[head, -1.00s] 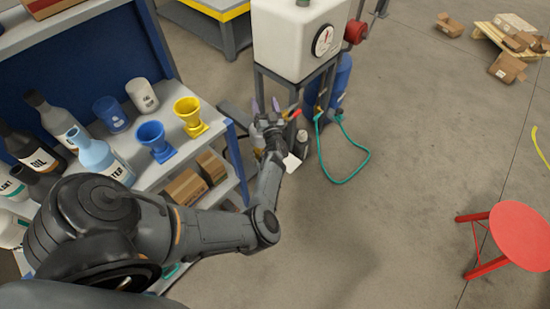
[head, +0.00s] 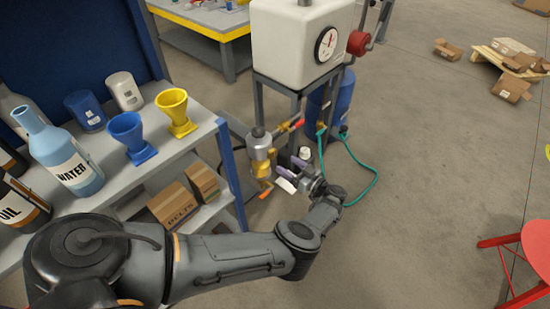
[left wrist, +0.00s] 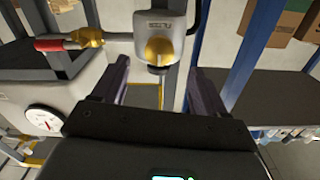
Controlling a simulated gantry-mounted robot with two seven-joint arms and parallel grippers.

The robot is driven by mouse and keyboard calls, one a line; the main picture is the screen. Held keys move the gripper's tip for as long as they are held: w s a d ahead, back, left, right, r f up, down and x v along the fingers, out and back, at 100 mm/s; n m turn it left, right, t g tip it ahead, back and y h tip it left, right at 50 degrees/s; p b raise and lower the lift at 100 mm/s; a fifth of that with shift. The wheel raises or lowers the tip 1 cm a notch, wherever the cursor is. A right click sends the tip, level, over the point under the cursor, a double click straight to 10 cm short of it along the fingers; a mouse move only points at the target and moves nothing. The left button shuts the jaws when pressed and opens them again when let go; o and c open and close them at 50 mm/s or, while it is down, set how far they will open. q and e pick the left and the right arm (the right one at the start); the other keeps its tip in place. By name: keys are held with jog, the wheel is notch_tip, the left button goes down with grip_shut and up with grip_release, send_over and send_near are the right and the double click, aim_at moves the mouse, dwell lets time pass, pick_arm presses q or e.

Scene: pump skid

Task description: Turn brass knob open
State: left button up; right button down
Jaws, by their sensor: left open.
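The brass knob (left wrist: 160,50) sits on the face of a grey labelled housing (left wrist: 160,20) in the left wrist view. In the head view the housing (head: 258,138) stands beside the shelf, with brass-yellow parts (head: 262,158) on it. My left gripper (head: 293,170) is open, just right of these parts. In the left wrist view the fingers of my left gripper (left wrist: 157,78) are spread, with the knob in the gap between them, beyond the tips. I see no contact. My right gripper is not in view.
A red-handled brass valve (head: 290,126) is close to the housing. The white tank (head: 300,40) with a gauge (head: 326,43) stands behind on a frame. A shelf (head: 215,118) with bottles and funnels is at left. A teal hose (head: 372,175) lies at right, with open floor beyond.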

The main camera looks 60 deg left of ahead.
aim_at(274, 156)
pick_arm(q)
jog(key=b+x, duration=0.1)
jog(key=x, duration=0.6)
jog(key=shift+s+a, duration=0.1)
jog(key=shift+a, duration=0.1)
jog(key=shift+f, duration=0.1)
jog(key=shift+c, duration=0.2)
jog(key=c, duration=1)
